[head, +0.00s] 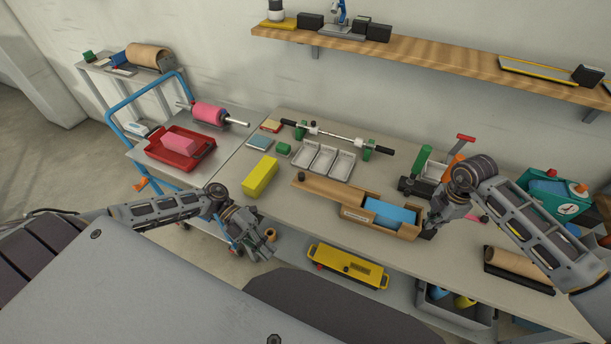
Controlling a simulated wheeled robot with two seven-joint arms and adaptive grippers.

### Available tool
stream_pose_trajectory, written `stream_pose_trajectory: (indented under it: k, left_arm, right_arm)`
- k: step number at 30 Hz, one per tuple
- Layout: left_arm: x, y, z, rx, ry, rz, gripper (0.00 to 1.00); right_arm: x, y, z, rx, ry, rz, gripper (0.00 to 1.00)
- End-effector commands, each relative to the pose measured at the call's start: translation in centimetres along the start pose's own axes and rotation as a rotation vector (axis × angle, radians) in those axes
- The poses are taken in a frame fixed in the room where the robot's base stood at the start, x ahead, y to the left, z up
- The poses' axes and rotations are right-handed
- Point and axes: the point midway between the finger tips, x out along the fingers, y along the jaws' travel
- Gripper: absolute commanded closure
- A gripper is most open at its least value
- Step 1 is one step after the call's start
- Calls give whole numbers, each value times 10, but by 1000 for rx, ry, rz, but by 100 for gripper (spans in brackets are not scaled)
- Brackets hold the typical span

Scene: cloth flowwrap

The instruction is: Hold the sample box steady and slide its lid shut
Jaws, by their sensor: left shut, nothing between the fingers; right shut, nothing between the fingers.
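The wooden sample box (409,232) lies on the bench, with a blue block (389,213) showing inside its open right part. Its wooden lid (335,192) sticks out to the left, with a dark knob (301,176) near its far left end. My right gripper (428,232) is shut and empty at the right end of the box; I cannot tell whether it touches the box. My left gripper (264,254) is shut and empty, off the bench's front edge, to the left of and nearer than the lid.
A yellow block (260,177) and white trays (325,160) lie behind and left of the lid. A red tray (180,149) sits on the cart at left. A brown roll (517,262) lies at right. The bench between lid and front edge is clear.

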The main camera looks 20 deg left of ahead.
Motion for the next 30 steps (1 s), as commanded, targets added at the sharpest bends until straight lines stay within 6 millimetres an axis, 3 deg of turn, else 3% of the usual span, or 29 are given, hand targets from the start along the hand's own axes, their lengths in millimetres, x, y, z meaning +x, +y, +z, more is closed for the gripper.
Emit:
stream_pose_trajectory:
  k: [1, 14, 30]
  left_arm:
    - [-3, -6, 0, 48, 3, 38, 100]
    - [-37, -50, 12, 405, -36, 322, 100]
    - [-96, -113, 29, 806, -133, 687, 100]
  right_arm:
    - [7, -4, -2, -2, 4, -14, 100]
    - [7, -4, -2, -2, 4, -13, 100]
    - [7, -4, -2, -2, 3, -13, 100]
